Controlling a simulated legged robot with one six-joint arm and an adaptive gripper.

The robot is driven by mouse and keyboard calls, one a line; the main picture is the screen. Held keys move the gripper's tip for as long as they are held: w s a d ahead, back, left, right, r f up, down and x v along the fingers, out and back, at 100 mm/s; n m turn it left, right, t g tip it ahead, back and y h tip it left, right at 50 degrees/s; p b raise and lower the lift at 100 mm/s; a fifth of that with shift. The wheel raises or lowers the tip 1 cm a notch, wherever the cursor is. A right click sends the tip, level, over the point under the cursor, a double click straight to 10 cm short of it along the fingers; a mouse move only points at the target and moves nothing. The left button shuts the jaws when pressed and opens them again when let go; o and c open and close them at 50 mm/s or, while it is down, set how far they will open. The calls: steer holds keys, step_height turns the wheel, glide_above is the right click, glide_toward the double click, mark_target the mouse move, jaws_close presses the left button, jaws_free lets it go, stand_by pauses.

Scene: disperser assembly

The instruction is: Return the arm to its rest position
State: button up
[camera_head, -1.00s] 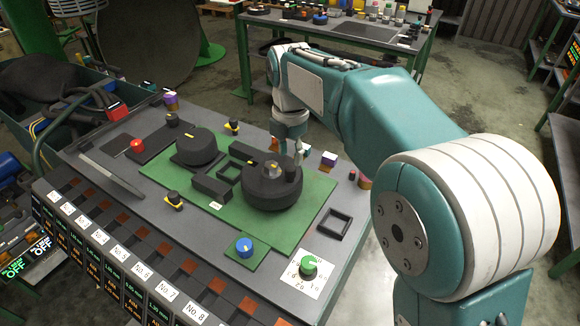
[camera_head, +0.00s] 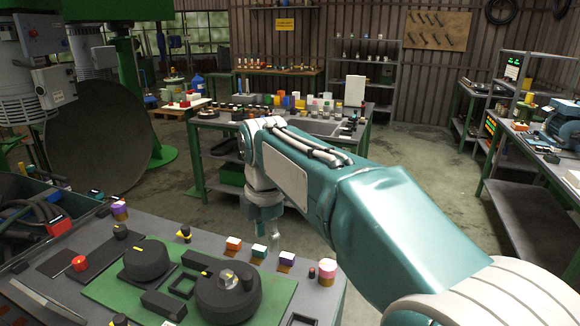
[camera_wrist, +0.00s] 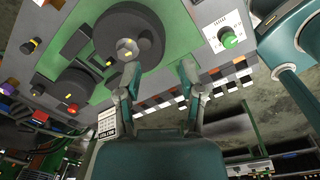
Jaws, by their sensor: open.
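My gripper (camera_head: 274,240) hangs at the end of my teal arm in the head view, above the far edge of the grey console (camera_head: 60,240). In the wrist view my gripper (camera_wrist: 157,85) shows two fingers spread apart with nothing between them. The large black round dial (camera_head: 228,292) on the green plate (camera_head: 112,290) lies below and to the left of the gripper in the head view. A clear round knob sits on that dial, also in the wrist view (camera_wrist: 127,48). The gripper is apart from both.
A second black dial (camera_head: 146,259), a red button (camera_head: 80,263) and several small coloured blocks, one of them orange (camera_head: 233,243), stand on the console. A green knob (camera_wrist: 229,40) shows in the wrist view. A workbench (camera_head: 215,122) stands behind; open floor (camera_head: 420,165) lies to the right.

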steer(key=s+d+r+m+t, duration=0.1)
steer(key=s+d+m, duration=0.3)
steer(key=d+m, duration=0.25)
steer(key=s+d+m+t, duration=0.1)
steer(key=s+d+m, duration=0.35)
steer(key=d, duration=0.35)
steer(key=s+d+f+m+t, duration=0.3)
steer(key=s+d+f+m, duration=0.4)
steer(key=m, duration=0.8)
steer(key=s+d, duration=0.2)
steer(key=s, duration=0.2)
steer(key=shift+s+d+f, duration=0.2)
steer(key=shift+s+d, duration=0.1)
steer(key=shift+d, duration=0.05)
steer(key=shift+w, duration=0.1)
